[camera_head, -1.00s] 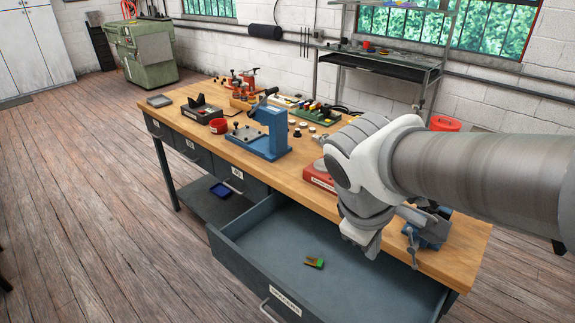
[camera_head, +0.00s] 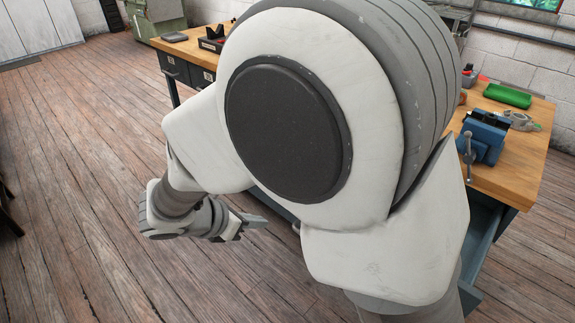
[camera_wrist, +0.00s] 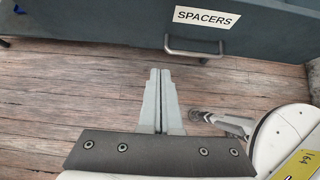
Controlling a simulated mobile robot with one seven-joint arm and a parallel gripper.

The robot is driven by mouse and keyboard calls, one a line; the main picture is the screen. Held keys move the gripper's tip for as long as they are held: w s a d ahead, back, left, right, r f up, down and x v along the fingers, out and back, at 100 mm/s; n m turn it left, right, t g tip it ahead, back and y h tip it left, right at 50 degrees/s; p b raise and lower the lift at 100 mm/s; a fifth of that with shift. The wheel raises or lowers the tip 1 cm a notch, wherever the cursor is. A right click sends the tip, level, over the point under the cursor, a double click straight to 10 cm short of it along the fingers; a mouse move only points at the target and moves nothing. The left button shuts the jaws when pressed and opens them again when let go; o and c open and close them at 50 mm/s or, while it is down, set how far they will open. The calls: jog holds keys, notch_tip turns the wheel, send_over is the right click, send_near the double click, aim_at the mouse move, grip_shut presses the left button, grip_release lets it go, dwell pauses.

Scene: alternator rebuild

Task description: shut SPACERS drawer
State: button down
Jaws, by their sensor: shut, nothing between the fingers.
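The SPACERS drawer front (camera_wrist: 115,22) crosses the top of the wrist view, dark blue-grey, with a white SPACERS label (camera_wrist: 207,18). Its metal bar handle (camera_wrist: 195,52) is below the label. My gripper (camera_wrist: 160,70) is shut and empty, its fingertips just below and left of the handle in the picture, apparently apart from the front. In the head view my gripper (camera_head: 264,222) is at the left of my arm, low over the floor side. There my arm hides most of the drawer; only a strip of its right side (camera_head: 486,245) shows, standing out from the bench.
The wooden bench top (camera_head: 515,175) carries a blue vise (camera_head: 483,135) and a green item (camera_head: 507,95) at right. Closed drawers (camera_head: 200,78) show at far left. The plank floor (camera_head: 80,200) is clear at left.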

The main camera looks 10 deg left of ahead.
jog(key=w+d+f+b, duration=0.4)
jog(key=w+d+f, duration=0.2)
jog(key=w, duration=0.2)
jog(key=shift+w+d+f, duration=0.2)
jog(key=shift+w, duration=0.05)
